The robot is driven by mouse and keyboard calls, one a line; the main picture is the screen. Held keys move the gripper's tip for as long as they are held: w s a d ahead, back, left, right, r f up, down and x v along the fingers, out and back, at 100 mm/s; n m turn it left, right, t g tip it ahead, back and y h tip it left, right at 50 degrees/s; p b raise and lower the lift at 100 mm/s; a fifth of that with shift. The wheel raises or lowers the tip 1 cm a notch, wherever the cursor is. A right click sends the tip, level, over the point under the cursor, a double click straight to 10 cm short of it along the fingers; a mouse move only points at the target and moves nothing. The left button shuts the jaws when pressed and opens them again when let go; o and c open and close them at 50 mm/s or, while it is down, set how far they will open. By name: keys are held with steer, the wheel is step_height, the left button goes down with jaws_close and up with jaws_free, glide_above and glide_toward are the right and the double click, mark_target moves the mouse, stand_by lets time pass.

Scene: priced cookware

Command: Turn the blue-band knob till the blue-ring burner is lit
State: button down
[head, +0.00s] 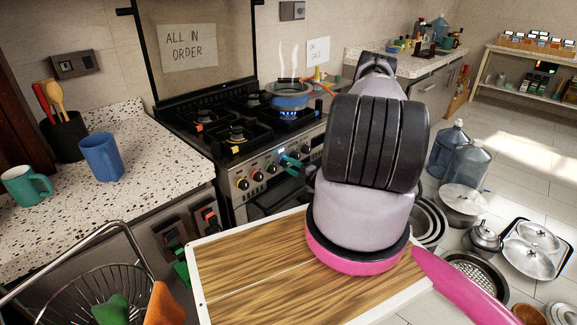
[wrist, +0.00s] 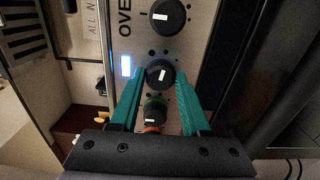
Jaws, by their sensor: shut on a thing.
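My gripper (wrist: 160,84) has its teal fingers shut on a black knob (wrist: 161,74) with a white mark on the stove's front panel. No coloured band shows clearly on this knob. In the head view my gripper (head: 289,160) reaches the right part of the knob row. A green-band knob (wrist: 154,110) and an orange-band knob (wrist: 152,130) sit beside the held one. I cannot tell a painted blue ring from the flames.
A large knob (wrist: 168,15) by the OVEN lettering is close to my gripper. The other burners, such as the front-left one (head: 237,135), show no flame. A wooden-topped board (head: 250,275) stands in front. Pans and jugs crowd the floor at right.

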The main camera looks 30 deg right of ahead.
steer(key=shift+c, duration=1.9)
jaws_free()
steer(key=shift+s+d, duration=0.1)
steer(key=shift+s, duration=0.05)
steer(key=v, duration=1)
steer(key=shift+s, duration=0.3)
steer(key=shift+d, duration=0.1)
